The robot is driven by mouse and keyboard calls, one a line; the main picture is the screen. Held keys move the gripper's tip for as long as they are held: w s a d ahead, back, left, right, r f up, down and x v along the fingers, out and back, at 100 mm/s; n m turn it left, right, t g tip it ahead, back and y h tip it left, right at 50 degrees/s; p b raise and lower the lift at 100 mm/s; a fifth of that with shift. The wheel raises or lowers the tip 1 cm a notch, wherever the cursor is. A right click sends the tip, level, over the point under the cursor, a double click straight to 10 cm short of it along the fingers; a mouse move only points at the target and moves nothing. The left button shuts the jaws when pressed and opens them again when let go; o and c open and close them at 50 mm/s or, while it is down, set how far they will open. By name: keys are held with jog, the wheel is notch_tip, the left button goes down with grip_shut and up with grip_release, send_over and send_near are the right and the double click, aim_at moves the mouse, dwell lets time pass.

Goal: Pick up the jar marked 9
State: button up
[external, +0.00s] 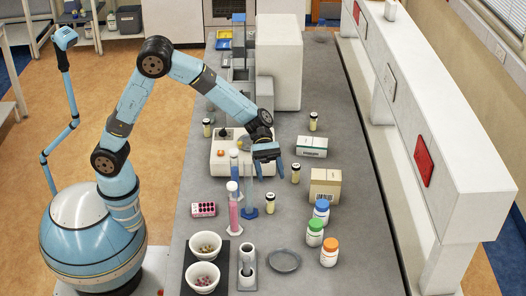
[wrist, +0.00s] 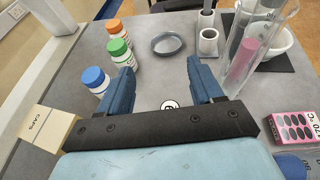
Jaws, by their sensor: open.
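My gripper (external: 268,170) is open and empty above the bench. Its two dark blue fingers point down in the external view and spread apart in the wrist view (wrist: 160,68). A round white jar lid with a dark digit (wrist: 170,105) shows between the fingers, partly hidden by the gripper's dark bar; I cannot tell whether it reads 9 or 6.
A carton (external: 325,186) and white bottles with blue (external: 321,211), green (external: 314,233) and orange (external: 329,252) caps stand right. A grey dish (external: 284,261) lies in front.

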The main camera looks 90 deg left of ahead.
aim_at(270, 193)
notch_tip(270, 193, down, 8)
jog(key=shift+r, duration=0.1)
notch_tip(270, 193, down, 2)
jog(key=shift+f, duration=0.1)
jog(key=shift+x, duration=1.15)
jog(key=shift+w+d+f, duration=0.1)
jog(key=shift+d+f, duration=0.25)
jog(key=c, duration=1.1)
